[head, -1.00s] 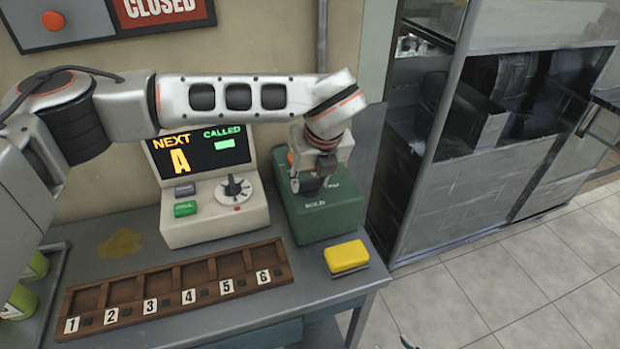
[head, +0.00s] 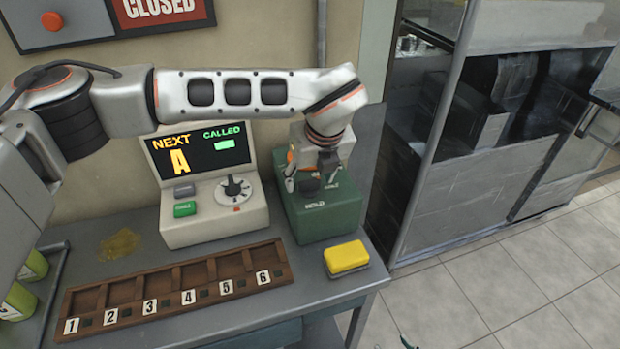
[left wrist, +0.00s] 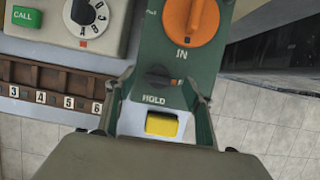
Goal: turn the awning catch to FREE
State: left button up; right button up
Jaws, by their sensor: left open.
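The awning catch is a small dark knob (left wrist: 163,77) on a green box (head: 330,218), just above the word HOLD in the left wrist view. A small orange mark shows at its right side there. In the head view my left gripper (head: 311,183) hangs over the front of the box, with the knob partly hidden among its fingers. In the left wrist view the left gripper (left wrist: 160,80) is open, one finger on each side of the knob. I cannot tell whether the fingers touch it. I see no FREE label. My right gripper is out of view.
A large orange knob (left wrist: 191,14) marked IN sits close behind the catch. A cream console (head: 215,212) with screen and dial stands left of the box. A yellow sponge-like block (head: 346,257) and a numbered wooden rack (head: 180,285) lie in front.

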pick_arm(q)
jog(key=v, duration=1.1)
jog(key=shift+s, duration=0.1)
